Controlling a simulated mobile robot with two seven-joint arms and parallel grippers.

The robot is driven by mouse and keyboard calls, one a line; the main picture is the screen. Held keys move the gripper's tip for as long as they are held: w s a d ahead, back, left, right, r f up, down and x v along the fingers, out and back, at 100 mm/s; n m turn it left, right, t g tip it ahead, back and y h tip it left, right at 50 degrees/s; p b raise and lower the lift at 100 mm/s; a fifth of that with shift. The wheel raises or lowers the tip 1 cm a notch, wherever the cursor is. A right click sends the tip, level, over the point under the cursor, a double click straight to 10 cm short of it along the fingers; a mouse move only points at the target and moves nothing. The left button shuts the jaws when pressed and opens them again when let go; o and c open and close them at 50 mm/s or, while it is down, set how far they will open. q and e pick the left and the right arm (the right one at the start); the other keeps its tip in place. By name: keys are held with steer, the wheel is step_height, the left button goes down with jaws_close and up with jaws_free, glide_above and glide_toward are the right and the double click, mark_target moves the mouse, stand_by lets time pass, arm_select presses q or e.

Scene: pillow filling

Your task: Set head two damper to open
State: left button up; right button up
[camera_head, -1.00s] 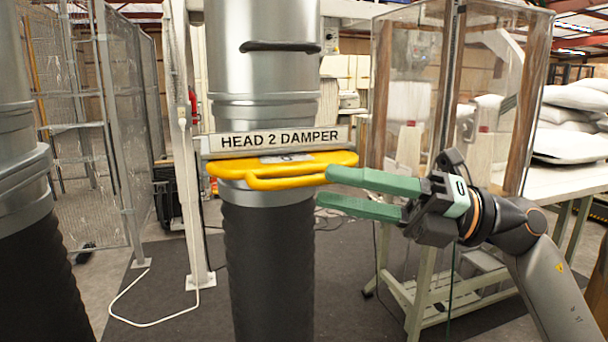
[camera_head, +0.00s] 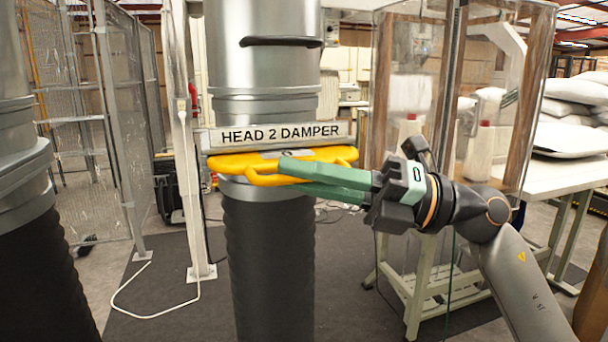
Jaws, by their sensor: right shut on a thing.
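The head two damper is a yellow slide plate (camera_head: 228,162) with a looped yellow handle (camera_head: 262,180) at its front. It sits across a silver duct (camera_head: 262,60), under a label plate (camera_head: 281,135) reading "HEAD 2 DAMPER". My right gripper (camera_head: 287,178) comes in from the right, its green fingers closed on the yellow handle. The fingers cover part of the handle's front bar and the plate behind it. My left gripper is not in view.
A black ribbed hose (camera_head: 268,265) hangs below the damper. Another duct (camera_head: 20,150) stands at the far left. A clear-walled cabinet (camera_head: 420,120) stands behind my right arm, beside a white table (camera_head: 565,150) with white pillows (camera_head: 575,105). A white post (camera_head: 190,200) stands left of the duct.

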jaws_close()
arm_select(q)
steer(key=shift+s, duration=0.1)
arm_select(e)
steer(key=shift+s, duration=0.1)
stand_by(0.9)
